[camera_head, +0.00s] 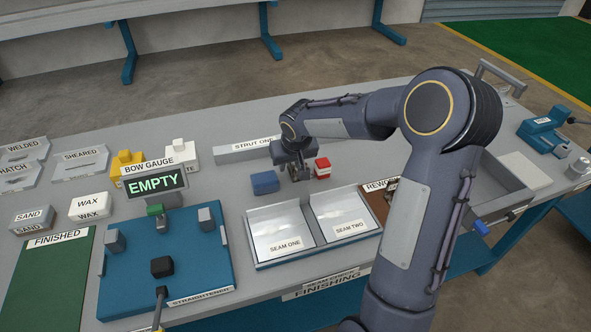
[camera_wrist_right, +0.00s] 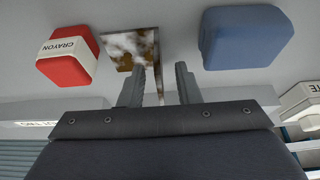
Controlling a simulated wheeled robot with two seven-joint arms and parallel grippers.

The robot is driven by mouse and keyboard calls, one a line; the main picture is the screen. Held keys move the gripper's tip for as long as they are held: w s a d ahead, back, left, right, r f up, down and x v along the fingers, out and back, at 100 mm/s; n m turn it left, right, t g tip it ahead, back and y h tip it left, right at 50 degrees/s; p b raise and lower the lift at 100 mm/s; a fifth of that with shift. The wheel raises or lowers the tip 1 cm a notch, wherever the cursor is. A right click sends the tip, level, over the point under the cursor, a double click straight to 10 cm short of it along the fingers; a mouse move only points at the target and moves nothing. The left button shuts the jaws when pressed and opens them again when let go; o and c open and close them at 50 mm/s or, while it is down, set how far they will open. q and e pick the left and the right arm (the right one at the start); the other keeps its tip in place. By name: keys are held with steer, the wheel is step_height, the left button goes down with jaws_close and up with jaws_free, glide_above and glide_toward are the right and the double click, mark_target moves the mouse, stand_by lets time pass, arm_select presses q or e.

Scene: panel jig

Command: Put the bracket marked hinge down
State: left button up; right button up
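My right gripper (camera_head: 297,174) is low over the bench between a blue block and a red block. In the right wrist view its two fingers (camera_wrist_right: 163,88) are apart. A small metal piece (camera_wrist_right: 125,50) with bright, brown-blotched faces lies just beyond the fingers, and a thin upright edge of it runs down between them. I cannot tell whether a finger touches it. No hinge mark can be read on it, so I cannot tell whether it is the bracket. My left gripper is not in view.
The blue block (camera_head: 265,182) and red crayon block (camera_head: 322,167) stand close on either side. Nearer are the seam one tray (camera_head: 250,232), seam two tray (camera_head: 374,212), and brown rework area (camera_head: 378,206). The straightener (camera_head: 190,275), its sign reading EMPTY, and the green finished mat (camera_head: 45,285) are left.

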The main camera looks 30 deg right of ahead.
steer(key=shift+f, duration=0.2)
jaws_close()
steer(key=shift+r, duration=0.1)
steer(key=shift+w+r, duration=0.1)
steer(key=shift+r, duration=0.45)
step_height(320, 180, up, 2)
steer(key=shift+r, duration=0.25)
steer(key=s+a+r, duration=0.2)
steer(key=s+r, duration=0.7)
steer(key=s, duration=0.5)
steer(key=shift+a+r, duration=0.15)
